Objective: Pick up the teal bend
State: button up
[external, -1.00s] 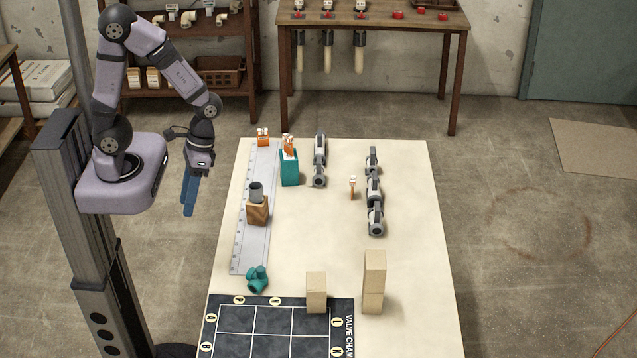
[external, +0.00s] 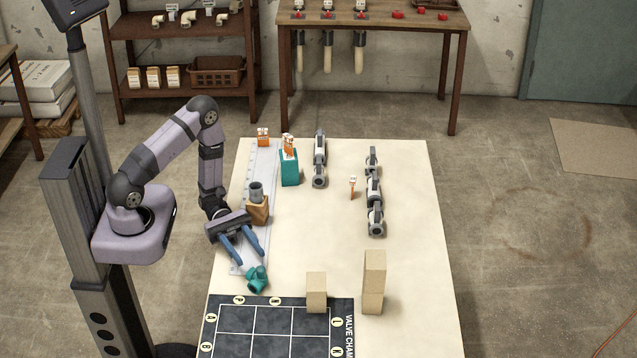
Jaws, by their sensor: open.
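The teal bend (external: 256,279) lies on the table (external: 415,195) at its left side, just above the dark grid mat. It is a short, curved pipe piece. My gripper (external: 252,262) is open, with its two blue fingers spread and pointing down toward the bend. The fingertips are close to the bend, above and behind it in the picture. I cannot tell whether they touch it. Nothing is between the fingers that I can see.
A wooden block with a grey pipe (external: 256,192) stands right beside my gripper. A teal holder (external: 289,168) is farther back. Two wooden blocks (external: 316,289) (external: 373,283) stand right of the bend. Grey pipe assemblies (external: 375,205) lie farther right. The table's middle is clear.

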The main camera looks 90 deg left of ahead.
aim_at(263, 274)
jog(key=shift+w+d+r, duration=0.1)
jog(key=shift+w+d, duration=0.2)
jog(key=shift+d, duration=0.25)
jog(key=shift+p+x, duration=0.75)
jog(key=shift+x, duration=2)
jog(key=shift+p+x, duration=0.6)
jog(key=shift+x, duration=2.05)
grip_shut()
